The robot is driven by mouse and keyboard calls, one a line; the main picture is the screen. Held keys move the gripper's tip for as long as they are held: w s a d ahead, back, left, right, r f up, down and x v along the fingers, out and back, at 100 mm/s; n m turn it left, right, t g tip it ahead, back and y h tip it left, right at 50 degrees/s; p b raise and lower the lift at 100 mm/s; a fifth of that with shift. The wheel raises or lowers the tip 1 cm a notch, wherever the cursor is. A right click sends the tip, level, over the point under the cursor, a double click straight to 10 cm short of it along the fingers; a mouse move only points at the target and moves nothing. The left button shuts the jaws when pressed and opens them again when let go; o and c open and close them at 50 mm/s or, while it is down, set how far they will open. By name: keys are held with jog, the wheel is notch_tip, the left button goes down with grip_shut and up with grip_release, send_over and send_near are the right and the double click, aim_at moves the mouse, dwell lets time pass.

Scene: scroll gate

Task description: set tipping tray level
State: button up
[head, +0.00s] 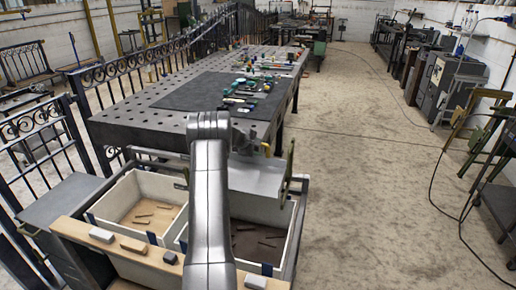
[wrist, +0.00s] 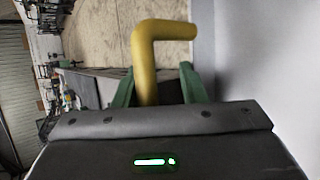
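A pale grey-white tipping tray (head: 258,180) hangs tilted above the right-hand bin in the head view, partly hidden by my arm. In the wrist view, a bent yellow handle (wrist: 146,65) stands between the two green fingers of my gripper (wrist: 158,74). The left finger is close against the handle, and a dark gap shows between the handle and the right finger. My gripper looks open around the handle. A smooth pale surface (wrist: 258,55) fills the right of the wrist view; I cannot tell for sure that it is the tray.
A left bin (head: 132,201) and a dark-floored right bin (head: 262,236) hold small pieces. A wooden ledge (head: 75,229) with several blocks runs along the front. A perforated metal table (head: 135,125) with tools stands behind.

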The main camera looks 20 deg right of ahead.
jog(key=b+v, duration=0.2)
jog(key=v, duration=1.1)
jog(key=shift+a+r, duration=0.2)
jog(key=shift+a, duration=0.1)
jog(key=shift+s, duration=0.1)
jog(key=p+x, duration=0.2)
jog(key=x, duration=1.1)
jog(key=shift+w+d, duration=0.2)
jog(key=shift+d, duration=0.15)
jog(key=shift+r, duration=0.1)
